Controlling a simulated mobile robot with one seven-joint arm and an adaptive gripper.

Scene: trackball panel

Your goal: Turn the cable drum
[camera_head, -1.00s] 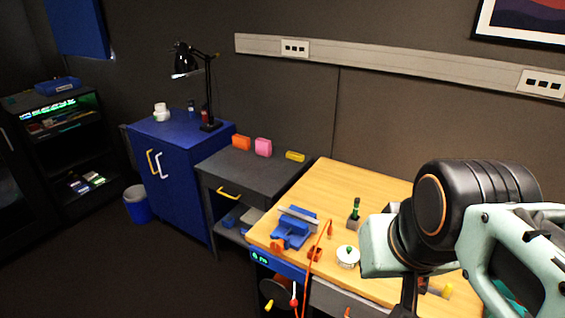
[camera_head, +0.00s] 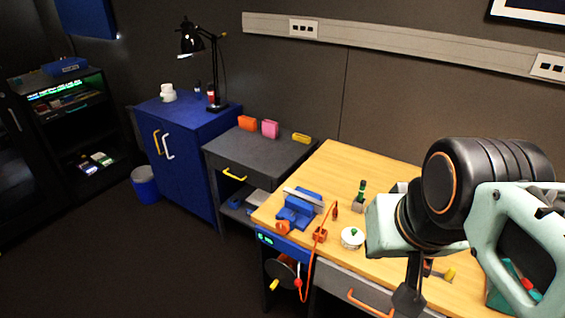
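The cable drum (camera_head: 283,271) is a dark round reel under the near left part of the wooden workbench (camera_head: 330,165), below its blue front strip. It is partly hidden in the shade and by the bench edge. A small yellow knob (camera_head: 271,284) shows at its lower left. An orange cable (camera_head: 309,265) hangs from the bench top past the drum's right side, with a red piece (camera_head: 297,283) beside the drum. My arm fills the right side, over the bench and well apart from the drum.
On the bench are a blue vise (camera_head: 298,212), a white round pot (camera_head: 352,238) and a green-topped item (camera_head: 361,190). A drawer with an orange handle (camera_head: 370,303) is right of the drum. A grey cabinet (camera_head: 258,158) stands left. The floor (camera_head: 190,265) is open in front.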

